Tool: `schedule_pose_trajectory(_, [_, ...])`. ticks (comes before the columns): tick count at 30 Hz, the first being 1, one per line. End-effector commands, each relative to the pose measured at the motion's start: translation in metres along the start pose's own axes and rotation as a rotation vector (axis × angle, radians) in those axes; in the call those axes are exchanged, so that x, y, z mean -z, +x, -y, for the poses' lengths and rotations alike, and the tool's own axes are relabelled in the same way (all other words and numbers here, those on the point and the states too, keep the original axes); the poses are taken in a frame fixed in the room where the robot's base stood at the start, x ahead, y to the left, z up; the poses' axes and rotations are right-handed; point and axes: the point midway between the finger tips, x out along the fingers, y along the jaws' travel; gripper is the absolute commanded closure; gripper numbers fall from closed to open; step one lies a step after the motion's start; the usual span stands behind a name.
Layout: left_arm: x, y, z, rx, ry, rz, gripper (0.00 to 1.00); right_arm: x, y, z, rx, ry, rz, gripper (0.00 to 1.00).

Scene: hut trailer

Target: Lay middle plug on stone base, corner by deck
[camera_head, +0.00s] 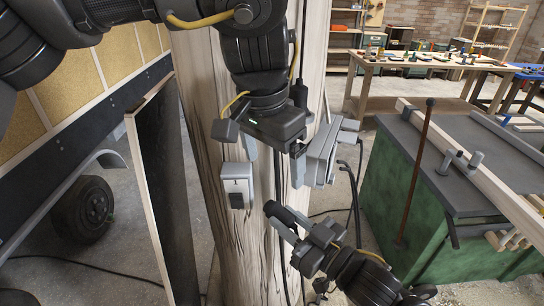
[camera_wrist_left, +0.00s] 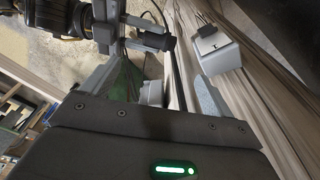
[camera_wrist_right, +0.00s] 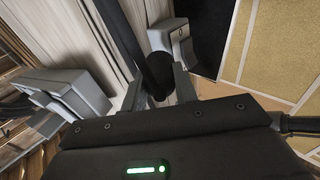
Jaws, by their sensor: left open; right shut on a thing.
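My right gripper (camera_head: 287,216) is shut on a black cylindrical piece, apparently a plug (camera_wrist_right: 159,68), in front of the wooden post. A thick black cable runs from it, up and to the left in the right wrist view. My left gripper (camera_head: 272,160) is higher, open and pointing down, with its fingers apart in front of the post. The black cable passes between those fingers in the left wrist view (camera_wrist_left: 176,85). Another black plug-like piece (camera_head: 298,93) hangs at the post's right edge. I cannot make out the stone base or the deck corner.
A grey switch box (camera_head: 238,184) and a grey socket unit (camera_head: 321,154) are on the wooden post (camera_head: 215,120). A dark panel (camera_head: 165,190) leans left of it, near a trailer wheel (camera_head: 82,210). A green bench (camera_head: 440,190) stands right. Cables lie on the floor.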

Motion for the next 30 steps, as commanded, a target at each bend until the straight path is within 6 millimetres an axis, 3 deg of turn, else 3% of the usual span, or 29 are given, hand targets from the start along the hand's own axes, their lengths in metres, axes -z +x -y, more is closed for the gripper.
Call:
schedule_pose_trajectory(5, [-0.001,0.019,0.0,-0.001,0.002,0.003,0.13,0.0,0.0,0.0,0.0,0.0,-0.001,1.0])
schedule_pose_trajectory(18, [-0.001,0.097,0.0,-0.002,0.002,0.001,0.13,0.0,0.0,0.0,0.0,0.0,-0.001,1.0])
schedule_pose_trajectory(24, [0.0,0.114,0.0,-0.002,0.001,-0.001,0.13,0.0,0.0,0.0,0.0,0.0,-0.001,1.0])
schedule_pose_trajectory(30, [0.0,0.118,-0.001,-0.003,0.001,-0.001,0.13,0.0,0.0,0.0,0.0,0.0,-0.001,1.0])
